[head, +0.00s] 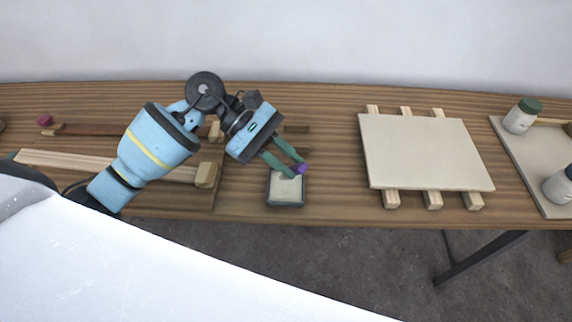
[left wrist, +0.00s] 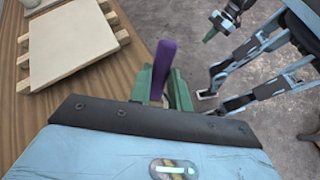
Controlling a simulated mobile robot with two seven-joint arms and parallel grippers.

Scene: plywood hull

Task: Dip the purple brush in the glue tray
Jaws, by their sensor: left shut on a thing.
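The purple brush (head: 301,168) is held between the green fingers of my left gripper (head: 288,165), which is shut on it above the back right part of the glue tray. In the left wrist view the purple handle (left wrist: 163,68) stands up between the fingers (left wrist: 158,88). The bristles are hidden. The glue tray (head: 286,205) is a small dark-rimmed square with pale contents near the table's front edge. I cannot tell whether the brush touches it. My right gripper (left wrist: 211,32) shows small in the left wrist view, over the floor; its opening is unclear.
A pale panel (head: 424,152) on wooden slats lies to the right of the tray, with bare table between. Jars (head: 520,116) stand on a board (head: 532,165) at the far right. Wooden strips and blocks (head: 206,175) lie at the left, partly behind my left arm.

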